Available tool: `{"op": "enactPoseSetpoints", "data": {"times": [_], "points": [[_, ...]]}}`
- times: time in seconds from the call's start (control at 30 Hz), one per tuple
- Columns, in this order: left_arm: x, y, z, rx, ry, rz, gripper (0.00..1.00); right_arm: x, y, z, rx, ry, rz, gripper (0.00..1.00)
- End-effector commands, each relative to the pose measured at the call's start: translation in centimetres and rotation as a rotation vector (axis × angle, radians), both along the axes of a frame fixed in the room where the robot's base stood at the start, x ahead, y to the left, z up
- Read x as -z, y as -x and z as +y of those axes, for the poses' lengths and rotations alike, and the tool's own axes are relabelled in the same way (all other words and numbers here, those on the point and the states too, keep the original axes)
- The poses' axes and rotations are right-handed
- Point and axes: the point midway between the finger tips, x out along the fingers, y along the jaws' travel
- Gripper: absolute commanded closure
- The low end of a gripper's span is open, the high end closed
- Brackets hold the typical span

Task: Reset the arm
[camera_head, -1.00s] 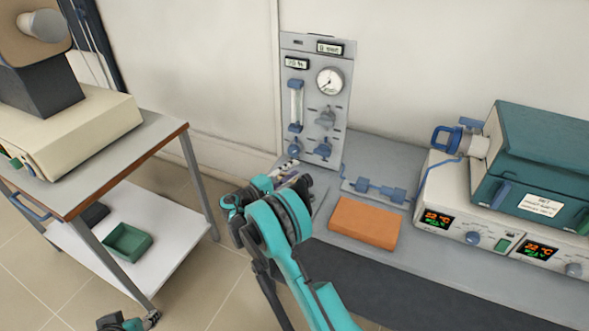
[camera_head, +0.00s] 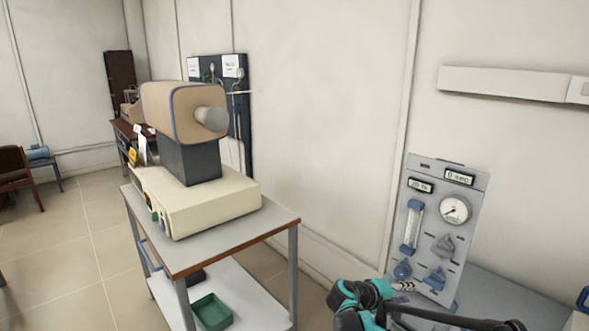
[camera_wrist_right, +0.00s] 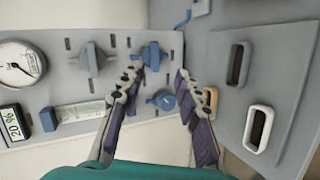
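My right arm (camera_head: 362,295) comes in at the bottom of the head view, its teal wrist in front of the lower part of a grey gas panel (camera_head: 473,200). In the right wrist view my right gripper (camera_wrist_right: 160,82) is open, its two fingers apart with nothing between them. The fingertips point at the panel near a blue valve knob (camera_wrist_right: 152,56) and a second blue knob (camera_wrist_right: 164,100). I cannot tell whether a finger touches the panel. My left gripper is not in view.
The panel has a round gauge (camera_head: 455,209) and a flow tube (camera_head: 411,226). A cart (camera_head: 262,224) at the left carries a cream instrument (camera_head: 205,205) and a green tray (camera_head: 212,312) below. Open floor (camera_head: 70,245) lies to the left.

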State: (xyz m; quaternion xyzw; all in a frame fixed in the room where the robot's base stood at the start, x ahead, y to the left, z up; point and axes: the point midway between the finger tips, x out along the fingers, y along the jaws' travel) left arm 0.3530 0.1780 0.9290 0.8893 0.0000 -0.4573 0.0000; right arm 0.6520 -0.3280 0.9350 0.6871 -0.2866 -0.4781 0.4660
Motion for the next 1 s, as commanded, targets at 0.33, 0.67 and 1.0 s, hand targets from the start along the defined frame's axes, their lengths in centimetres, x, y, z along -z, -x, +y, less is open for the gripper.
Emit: {"op": "enactPoseSetpoints", "data": {"times": [0.33, 0.67, 1.0], "points": [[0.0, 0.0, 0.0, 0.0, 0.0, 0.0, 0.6, -2.8, 11.6, 3.6, -0.06, -0.45, -0.043, 0.66], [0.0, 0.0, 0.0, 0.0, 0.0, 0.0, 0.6, -1.5, 23.5, 10.0, -0.087, -0.876, -0.142, 0.66], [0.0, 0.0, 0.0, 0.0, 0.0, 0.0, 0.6, 0.5, 29.6, 14.7, -0.088, -1.141, -0.23, 0.66]]}}
